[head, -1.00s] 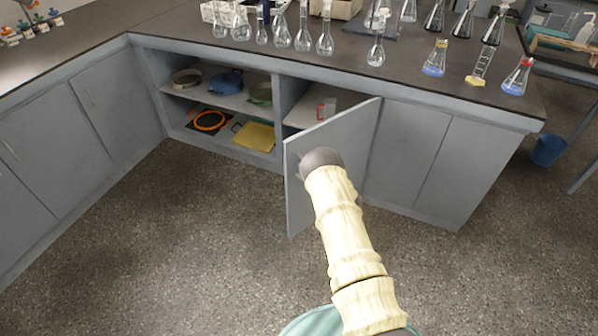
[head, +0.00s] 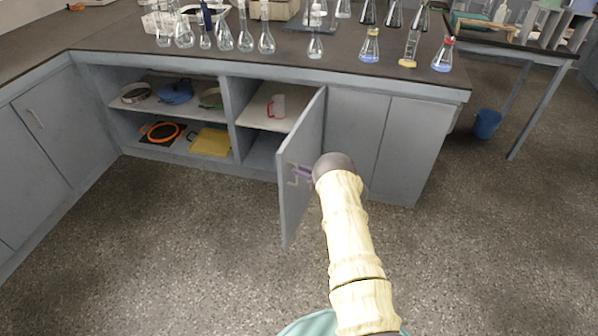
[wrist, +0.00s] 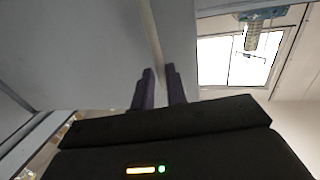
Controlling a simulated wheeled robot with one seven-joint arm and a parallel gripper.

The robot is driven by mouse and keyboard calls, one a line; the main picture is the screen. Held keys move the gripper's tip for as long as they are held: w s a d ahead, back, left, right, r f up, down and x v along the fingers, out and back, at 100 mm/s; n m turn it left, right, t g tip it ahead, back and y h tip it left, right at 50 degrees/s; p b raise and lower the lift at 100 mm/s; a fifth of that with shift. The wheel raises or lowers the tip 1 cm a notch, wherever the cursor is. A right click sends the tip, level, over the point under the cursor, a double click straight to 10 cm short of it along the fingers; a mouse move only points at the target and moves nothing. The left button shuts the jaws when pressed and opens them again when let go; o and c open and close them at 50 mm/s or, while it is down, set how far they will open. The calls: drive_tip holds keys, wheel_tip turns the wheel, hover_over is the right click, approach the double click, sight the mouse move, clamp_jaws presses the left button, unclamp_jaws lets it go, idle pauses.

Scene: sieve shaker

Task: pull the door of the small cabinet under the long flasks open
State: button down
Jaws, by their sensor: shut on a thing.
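The grey cabinet door (head: 302,145) stands well open in the head view, swung out from the counter and hinged at its right side. A thin pale handle (head: 292,178) is on its outer face. My gripper (head: 301,173) is at the handle, partly hidden behind my wrist, and is shut on it. In the wrist view, my two dark fingers (wrist: 160,88) stand on either side of a narrow pale bar (wrist: 152,32). Inside the open cabinet (head: 262,112), a red and white cup (head: 276,106) sits on the upper shelf. Long flasks (head: 245,36) stand on the counter above.
The open shelf bay to the left holds sieves and pans, including a blue pan (head: 176,92) and a yellow tray (head: 211,142). Closed grey doors (head: 405,140) are to the right. The speckled floor (head: 190,240) in front is clear. A blue bucket (head: 487,124) stands at the far right.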

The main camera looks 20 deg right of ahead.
drive_tip(key=shift+w+d+r, duration=0.35)
drive_tip(key=shift+d+r, duration=0.1)
drive_tip(key=shift+d, duration=0.3)
drive_tip(key=c, duration=1.7)
unclamp_jaws()
drive_tip(key=shift+c, duration=0.2)
drive_tip(key=shift+o, duration=1.1)
drive_tip(key=shift+w+f, duration=0.15)
drive_tip(key=shift+f, duration=0.1)
drive_tip(key=shift+a, duration=0.1)
drive_tip(key=p+v, duration=0.1)
drive_tip(key=v, duration=1.6)
drive_tip(key=shift+s+a+f+p, duration=0.15)
drive_tip(key=shift+s+a+p, duration=0.05)
drive_tip(key=shift+s+p, duration=0.2)
drive_tip(key=shift+d, duration=0.1)
